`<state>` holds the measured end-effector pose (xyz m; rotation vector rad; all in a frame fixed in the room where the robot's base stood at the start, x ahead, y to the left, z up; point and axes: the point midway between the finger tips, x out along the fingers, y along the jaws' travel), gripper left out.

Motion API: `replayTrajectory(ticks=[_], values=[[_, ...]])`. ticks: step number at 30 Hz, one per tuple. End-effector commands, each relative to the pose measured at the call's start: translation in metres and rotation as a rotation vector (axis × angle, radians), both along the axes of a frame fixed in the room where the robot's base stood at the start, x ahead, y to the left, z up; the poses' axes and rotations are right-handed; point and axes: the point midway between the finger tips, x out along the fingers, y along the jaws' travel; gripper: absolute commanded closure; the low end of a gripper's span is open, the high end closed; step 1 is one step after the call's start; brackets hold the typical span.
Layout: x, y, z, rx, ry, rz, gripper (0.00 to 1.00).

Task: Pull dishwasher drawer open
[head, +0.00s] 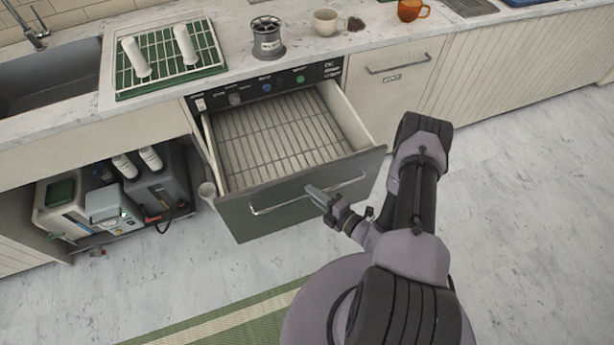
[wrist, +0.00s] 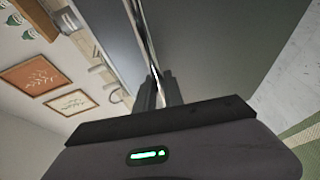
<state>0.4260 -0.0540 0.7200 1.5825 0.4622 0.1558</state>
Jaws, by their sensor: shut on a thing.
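The dishwasher drawer (head: 235,221) is pulled out from under the counter, and its wire rack (head: 272,135) inside shows empty. Its dark grey front has a long metal bar handle (head: 285,204). My gripper (head: 324,196) is at the right part of this handle and is shut on it. In the wrist view my gripper's fingers (wrist: 158,92) meet at the bright handle (wrist: 146,45) beside the dark drawer front (wrist: 190,40). The fingers hide part of the handle there. The control panel (head: 265,86) with its knobs shows above the drawer.
A green tray with a white rack (head: 165,62), a grey canister (head: 267,42) and cups stand on the counter. A closed drawer (head: 385,72) is to the right. Machines (head: 115,200) sit in the open bay at left. The floor in front is clear, with a green mat (head: 230,325).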

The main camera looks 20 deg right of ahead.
Motion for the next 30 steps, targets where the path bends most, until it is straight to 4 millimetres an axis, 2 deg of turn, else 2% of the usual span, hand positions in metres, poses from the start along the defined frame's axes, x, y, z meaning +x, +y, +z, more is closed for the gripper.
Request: replayTrajectory(ticks=[3, 7, 20, 21, 24, 30], values=[[-0.014, -0.001, 0.000, 0.002, 0.001, -0.003, 1.00], [-0.023, -0.001, 0.000, 0.001, 0.000, -0.002, 1.00], [-0.027, 0.000, 0.000, 0.000, 0.000, -0.001, 1.00], [-0.027, 0.000, 0.000, 0.000, 0.000, -0.001, 0.81], [-0.026, 0.000, 0.000, 0.000, 0.000, -0.001, 0.66], [-0.026, -0.001, 0.000, 0.000, 0.000, -0.001, 0.66]])
